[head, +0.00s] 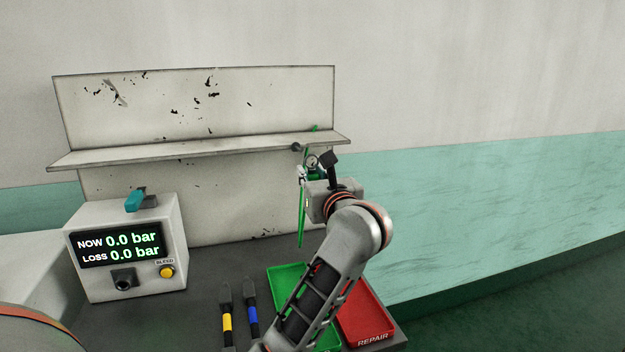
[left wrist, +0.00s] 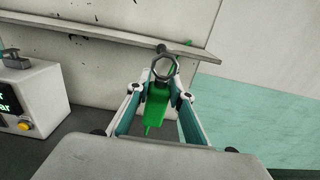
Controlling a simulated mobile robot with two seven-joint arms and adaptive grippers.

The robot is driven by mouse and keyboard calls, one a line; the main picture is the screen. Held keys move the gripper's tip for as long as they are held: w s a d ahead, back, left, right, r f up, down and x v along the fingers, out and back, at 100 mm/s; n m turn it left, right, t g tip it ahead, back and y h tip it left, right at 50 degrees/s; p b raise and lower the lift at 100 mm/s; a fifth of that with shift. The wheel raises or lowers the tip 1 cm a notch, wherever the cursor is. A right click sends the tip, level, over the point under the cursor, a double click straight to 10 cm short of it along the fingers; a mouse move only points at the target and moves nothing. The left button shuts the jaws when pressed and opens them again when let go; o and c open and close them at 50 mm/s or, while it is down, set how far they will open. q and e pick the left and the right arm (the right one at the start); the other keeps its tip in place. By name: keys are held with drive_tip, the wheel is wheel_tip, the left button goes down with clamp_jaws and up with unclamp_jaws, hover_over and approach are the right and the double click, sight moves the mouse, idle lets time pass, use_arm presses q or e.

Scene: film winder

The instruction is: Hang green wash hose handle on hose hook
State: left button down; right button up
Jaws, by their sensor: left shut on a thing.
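The green wash hose handle (left wrist: 156,104) is between the fingers of my left gripper (left wrist: 160,112), which is shut on it in the left wrist view. A grey ring (left wrist: 165,68) shows at the handle's upper end. In the head view my left gripper (head: 309,174) is beside the shelf's right end, with the long green part (head: 302,218) pointing down. The dark hose hook (head: 296,147) sticks out at the shelf edge; its round end (left wrist: 161,48) shows just above the ring. I cannot tell whether ring and hook touch. My right gripper is not in view.
The worn shelf (head: 190,153) runs along the back panel. A pressure box (head: 127,247) reading 0.0 bar stands left. Yellow (head: 228,323) and blue (head: 252,314) tools, a green tray (head: 288,275) and a red REPAIR tray (head: 374,328) occupy the front bench.

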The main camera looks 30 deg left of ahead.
use_arm(q)
drive_tip(key=shift+s+r, duration=0.1)
drive_tip(key=shift+s, duration=0.05)
drive_tip(key=shift+d, duration=0.1)
drive_tip(key=shift+w+a, duration=0.35)
drive_tip(key=shift+a, duration=0.05)
drive_tip(key=b+x, duration=0.1)
drive_tip(key=x, duration=0.3)
drive_tip(key=shift+w+a, duration=0.25)
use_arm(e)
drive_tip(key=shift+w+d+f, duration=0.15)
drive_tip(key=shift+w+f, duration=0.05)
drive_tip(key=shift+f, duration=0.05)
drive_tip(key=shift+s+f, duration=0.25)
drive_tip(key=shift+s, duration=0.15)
